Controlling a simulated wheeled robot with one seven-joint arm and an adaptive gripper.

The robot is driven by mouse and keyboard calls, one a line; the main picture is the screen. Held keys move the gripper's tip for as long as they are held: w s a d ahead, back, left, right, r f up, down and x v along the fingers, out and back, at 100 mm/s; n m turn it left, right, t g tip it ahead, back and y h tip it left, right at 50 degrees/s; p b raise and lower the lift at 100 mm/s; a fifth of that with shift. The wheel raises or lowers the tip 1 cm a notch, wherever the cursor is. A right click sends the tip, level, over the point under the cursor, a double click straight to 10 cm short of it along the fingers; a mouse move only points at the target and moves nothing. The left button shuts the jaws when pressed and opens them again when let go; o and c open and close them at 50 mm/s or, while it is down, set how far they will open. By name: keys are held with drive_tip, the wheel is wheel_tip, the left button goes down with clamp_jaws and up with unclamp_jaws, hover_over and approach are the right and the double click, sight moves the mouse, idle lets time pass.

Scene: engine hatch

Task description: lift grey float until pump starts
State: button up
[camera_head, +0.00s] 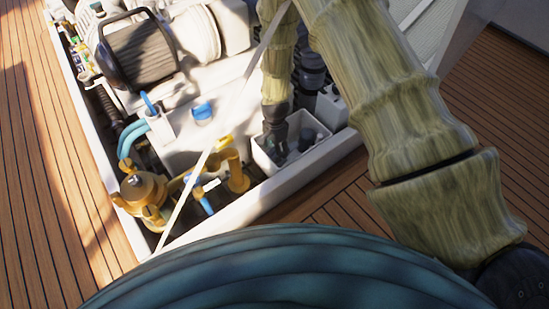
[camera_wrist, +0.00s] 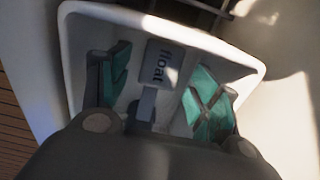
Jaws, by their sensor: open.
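A narrow grey piece (camera_wrist: 147,104) shows just below the plate; I cannot tell how the two join. My gripper (camera_wrist: 160,88) reaches into the box. Its teal-padded fingers are apart, one left and one right of the plate, with a gap on each side. In the head view, my gripper (camera_head: 288,143) points down into the box (camera_head: 262,160), and the float is hidden there.
The box sits in a white-rimmed engine hatch (camera_head: 285,190). Left of it are a brass-coloured strainer (camera_head: 145,190), yellow pipes (camera_head: 238,176) and a blue cap (camera_head: 202,111). A thin pale strut (camera_head: 212,150) crosses the hatch diagonally. Wooden deck (camera_head: 45,190) surrounds it.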

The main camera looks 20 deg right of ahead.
wheel_tip(320, 180, down, 5)
drive_tip(key=shift+r+b, duration=0.15)
drive_tip(key=shift+b, duration=0.75)
clamp_jaws()
drive_tip(key=shift+r, duration=0.1)
